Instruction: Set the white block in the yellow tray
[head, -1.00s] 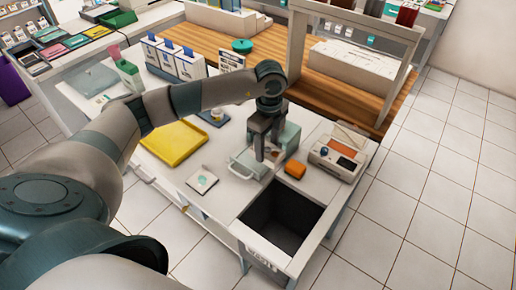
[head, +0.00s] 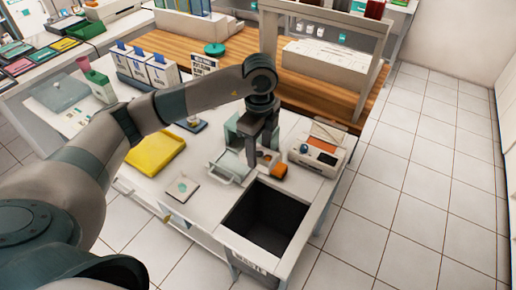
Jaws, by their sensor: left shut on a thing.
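The yellow tray (head: 155,153) lies on the white counter, left of my left gripper, and looks empty. My left gripper (head: 262,160) points down over a pale green box with a handled flap (head: 222,172). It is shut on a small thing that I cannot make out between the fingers. I cannot pick out the white block for certain; the fingers and the box hide that spot. My right gripper is not in view.
A dark open bin (head: 265,217) is in front. A flat white card (head: 183,188) lies between tray and box. White cartons (head: 160,70) stand behind.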

